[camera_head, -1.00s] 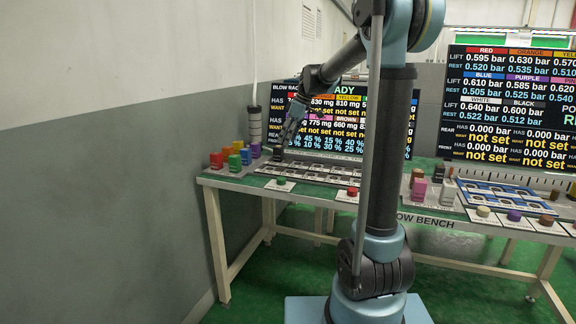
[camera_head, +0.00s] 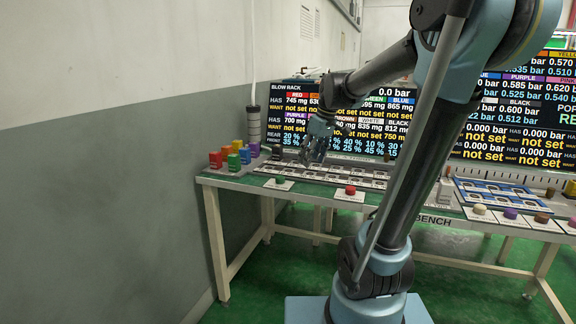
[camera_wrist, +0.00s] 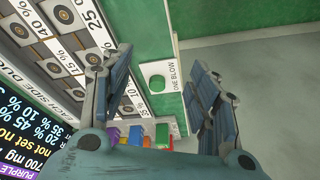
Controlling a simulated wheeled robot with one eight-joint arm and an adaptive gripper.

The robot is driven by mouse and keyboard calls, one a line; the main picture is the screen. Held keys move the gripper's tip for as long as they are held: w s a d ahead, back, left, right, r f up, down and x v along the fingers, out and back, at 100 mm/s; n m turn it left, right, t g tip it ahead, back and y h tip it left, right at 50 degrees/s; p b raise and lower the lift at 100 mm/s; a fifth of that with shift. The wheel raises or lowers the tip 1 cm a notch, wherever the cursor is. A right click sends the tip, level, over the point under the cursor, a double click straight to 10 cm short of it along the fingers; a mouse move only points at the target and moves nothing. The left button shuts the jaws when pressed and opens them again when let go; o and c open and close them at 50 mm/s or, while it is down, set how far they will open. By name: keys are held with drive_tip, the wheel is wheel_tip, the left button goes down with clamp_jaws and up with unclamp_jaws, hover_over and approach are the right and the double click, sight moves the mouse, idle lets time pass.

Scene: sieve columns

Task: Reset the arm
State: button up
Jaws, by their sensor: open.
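My gripper (camera_head: 316,144) hangs over the left part of the bench in the head view, in front of the blow rack screen. In the wrist view its two fingers (camera_wrist: 160,92) are spread wide with nothing between them. Past the fingers the wrist view shows the green button (camera_wrist: 156,84) on its "ONE BLOW" plate. The gripper is apart from the bench and touches nothing that I can see.
The bench (camera_head: 300,186) carries a rack of labelled slots (camera_head: 345,176), a red button (camera_head: 350,190) and several coloured blocks (camera_head: 230,157) at its left end. The blow rack screen (camera_head: 285,115) stands behind. A grey wall (camera_head: 100,190) is at left.

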drive_tip(key=s+d+f+m+h, duration=0.1)
drive_tip(key=s+d+f+m, duration=0.3)
drive_tip(key=s+f, duration=0.4)
drive_tip(key=s+d+f+m+h, duration=0.1)
drive_tip(key=s+d+f+m, duration=0.3)
drive_tip(key=s, duration=1.1)
wheel_tip(320, 180, down, 5)
drive_tip(key=shift+s+d+r+m+h, duration=0.2)
drive_tip(key=shift+d+m+h, duration=0.15)
drive_tip(key=shift+d, duration=0.9)
drive_tip(key=shift+w+f, duration=0.25)
drive_tip(key=shift+w, duration=0.2)
